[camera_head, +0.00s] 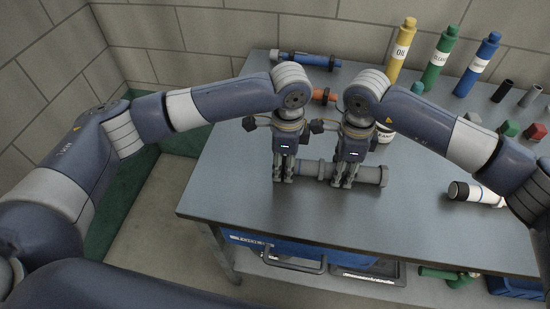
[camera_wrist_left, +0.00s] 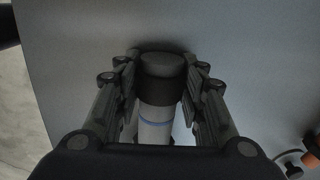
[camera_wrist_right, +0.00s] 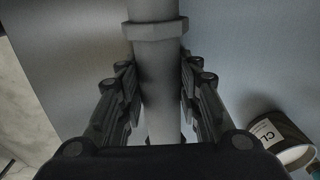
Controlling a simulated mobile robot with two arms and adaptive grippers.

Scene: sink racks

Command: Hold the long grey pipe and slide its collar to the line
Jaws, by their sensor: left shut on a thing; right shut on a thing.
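The long grey pipe (camera_head: 370,174) lies level above the table, crosswise. My left gripper (camera_head: 283,180) is shut around its left end; the left wrist view shows a dark end part (camera_wrist_left: 162,68) between the fingers and a blue line (camera_wrist_left: 156,122) around the pipe. My right gripper (camera_head: 344,183) is shut on the pipe farther right. A raised grey ring (camera_wrist_right: 155,28), seemingly the collar, sits just left of the right fingers, between the two grippers; it also shows in the head view (camera_head: 322,170). A wider flange marks the right end. The fingers hide parts of the pipe.
The grey table (camera_head: 240,190) is clear left and in front of the pipe. Yellow (camera_head: 403,48), green (camera_head: 439,58) and blue (camera_head: 478,65) bottles stand at the back. A black-and-white bottle (camera_head: 475,194) lies right.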

